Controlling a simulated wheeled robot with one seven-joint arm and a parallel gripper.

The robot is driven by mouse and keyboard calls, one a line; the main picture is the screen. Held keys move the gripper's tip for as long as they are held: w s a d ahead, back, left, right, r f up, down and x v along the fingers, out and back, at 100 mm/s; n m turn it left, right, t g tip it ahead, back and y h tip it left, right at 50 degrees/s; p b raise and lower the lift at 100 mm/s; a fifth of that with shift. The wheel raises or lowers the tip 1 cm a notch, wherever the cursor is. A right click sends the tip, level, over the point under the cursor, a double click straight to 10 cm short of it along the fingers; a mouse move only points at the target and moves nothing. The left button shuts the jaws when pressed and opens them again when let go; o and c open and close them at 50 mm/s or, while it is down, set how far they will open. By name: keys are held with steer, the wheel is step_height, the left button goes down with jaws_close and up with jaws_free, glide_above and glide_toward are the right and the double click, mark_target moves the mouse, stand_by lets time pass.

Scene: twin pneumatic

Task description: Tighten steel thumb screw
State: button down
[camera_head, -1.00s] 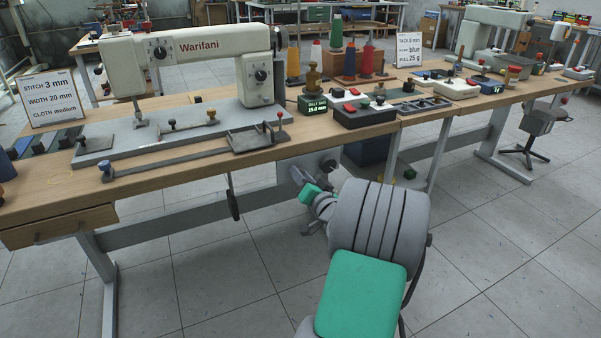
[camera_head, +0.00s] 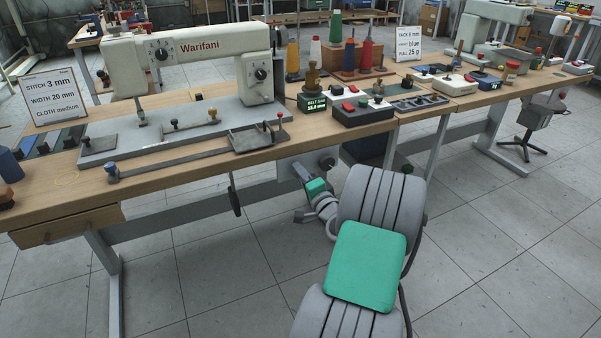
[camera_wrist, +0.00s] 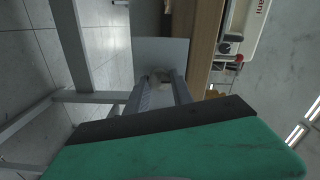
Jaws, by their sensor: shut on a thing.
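The steel thumb screw shows only as a small, blurred, steel-coloured piece (camera_wrist: 158,77) between my fingertips in the wrist view. My gripper (camera_wrist: 160,84) is shut on it, and the fingers hide most of it. Behind it is a flat grey plate (camera_wrist: 172,50). In the head view my gripper (camera_head: 302,172) is under the table's front edge, at the grey housing (camera_head: 296,166) below the sewing machine. The housing carries a dark round knob (camera_head: 328,164) to the right of my gripper. The screw itself cannot be made out in the head view.
The wooden tabletop (camera_head: 75,187) is just above my gripper. A sewing machine (camera_head: 190,45), a belt sag display (camera_head: 312,103) and a black button box (camera_head: 362,112) stand on it. A dark lever (camera_head: 234,200) hangs left of my gripper. The floor in front is open.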

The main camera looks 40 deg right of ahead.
stand_by(0.4)
steer(key=c, duration=1.1)
jaws_free()
steer(key=shift+s, duration=0.15)
steer(key=v, duration=0.7)
steer(key=shift+s+p, duration=0.25)
steer(key=shift+p, duration=0.1)
steer(key=shift+a, duration=0.15)
